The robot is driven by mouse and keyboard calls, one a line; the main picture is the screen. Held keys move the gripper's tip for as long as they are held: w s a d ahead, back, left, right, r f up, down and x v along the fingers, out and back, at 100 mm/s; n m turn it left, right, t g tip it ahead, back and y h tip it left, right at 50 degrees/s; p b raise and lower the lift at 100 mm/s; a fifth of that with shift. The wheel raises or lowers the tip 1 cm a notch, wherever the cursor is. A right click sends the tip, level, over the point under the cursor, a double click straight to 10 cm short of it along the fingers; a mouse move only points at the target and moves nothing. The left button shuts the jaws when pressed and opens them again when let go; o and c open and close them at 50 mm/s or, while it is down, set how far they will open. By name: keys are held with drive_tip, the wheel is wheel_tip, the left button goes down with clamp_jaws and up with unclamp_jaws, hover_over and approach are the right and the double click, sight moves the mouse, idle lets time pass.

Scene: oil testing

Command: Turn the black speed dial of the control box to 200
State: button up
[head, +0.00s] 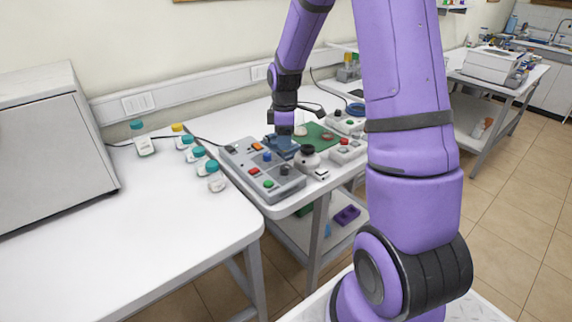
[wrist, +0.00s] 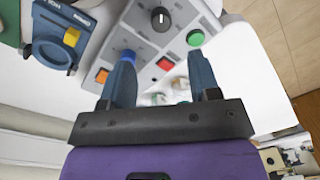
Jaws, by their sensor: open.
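The grey control box (head: 240,160) lies on the white table in the head view. Its panel (wrist: 140,45) fills the upper middle of the wrist view. The black speed dial (wrist: 160,19) is a round knob with a white pointer line, upright in the wrist picture. Scale numbers are too small to read. In the head view the dial (head: 285,170) is a small dark knob near the box's right side. My gripper (wrist: 160,62) is open and empty, with blue fingers spread apart. The dial is beyond the fingertips, not between them. The gripper (head: 282,145) hangs over the box's far side.
Green (wrist: 195,37) and red (wrist: 165,63) buttons sit close to the dial. A black-topped device (head: 307,155) stands right of the box. Capped bottles (head: 196,155) stand to its left. A blue clamp-like part (wrist: 52,40) is at upper left in the wrist view.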

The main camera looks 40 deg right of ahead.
sight(285, 167)
wheel_tip(285, 167, down, 10)
drive_tip(key=shift+s+a+r, duration=0.1)
drive_tip(key=shift+s+a, duration=0.05)
idle(0.3)
drive_tip(key=c, duration=0.9)
